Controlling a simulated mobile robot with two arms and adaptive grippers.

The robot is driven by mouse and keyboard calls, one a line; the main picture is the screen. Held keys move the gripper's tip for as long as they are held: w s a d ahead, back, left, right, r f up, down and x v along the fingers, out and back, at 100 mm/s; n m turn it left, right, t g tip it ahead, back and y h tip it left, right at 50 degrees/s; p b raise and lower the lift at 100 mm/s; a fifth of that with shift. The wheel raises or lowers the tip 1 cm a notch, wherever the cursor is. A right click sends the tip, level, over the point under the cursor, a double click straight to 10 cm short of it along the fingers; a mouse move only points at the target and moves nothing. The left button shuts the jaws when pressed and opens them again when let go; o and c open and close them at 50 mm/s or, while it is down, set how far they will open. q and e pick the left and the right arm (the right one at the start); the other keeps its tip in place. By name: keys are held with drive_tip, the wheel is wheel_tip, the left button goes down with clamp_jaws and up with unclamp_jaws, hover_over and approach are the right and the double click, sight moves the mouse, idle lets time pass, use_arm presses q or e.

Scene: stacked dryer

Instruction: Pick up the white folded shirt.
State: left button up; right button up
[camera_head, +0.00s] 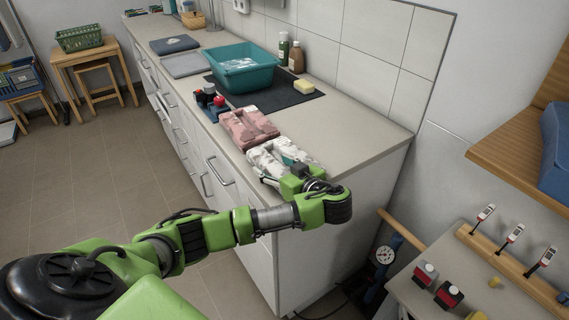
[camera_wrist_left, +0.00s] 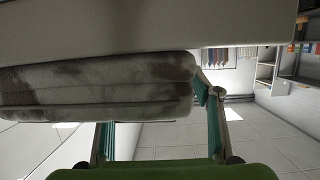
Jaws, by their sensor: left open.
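The white folded shirt (camera_head: 264,158) lies at the near end of the counter, its near part hidden by my left gripper. My left gripper (camera_head: 278,171) is at the shirt's near edge, with its fingers spread and open. In the left wrist view, a folded grey-white cloth with brownish patches (camera_wrist_left: 95,85) fills the upper left. The teal fingers (camera_wrist_left: 158,115) stand apart there, one beside the cloth's right end and the other partly hidden near its edge. Whether they touch the cloth, I cannot tell. My right gripper is not in view.
A pink folded cloth (camera_head: 247,128) lies just beyond the shirt. Farther along the counter (camera_head: 345,128) are a small dark tray with red items (camera_head: 210,100), a teal basin (camera_head: 243,77) and a yellow sponge (camera_head: 304,87). The counter right of the shirt is clear.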

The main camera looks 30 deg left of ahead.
use_arm(q)
drive_tip(key=shift+d, duration=0.1)
drive_tip(key=c, duration=1.3)
drive_tip(key=shift+c, duration=0.2)
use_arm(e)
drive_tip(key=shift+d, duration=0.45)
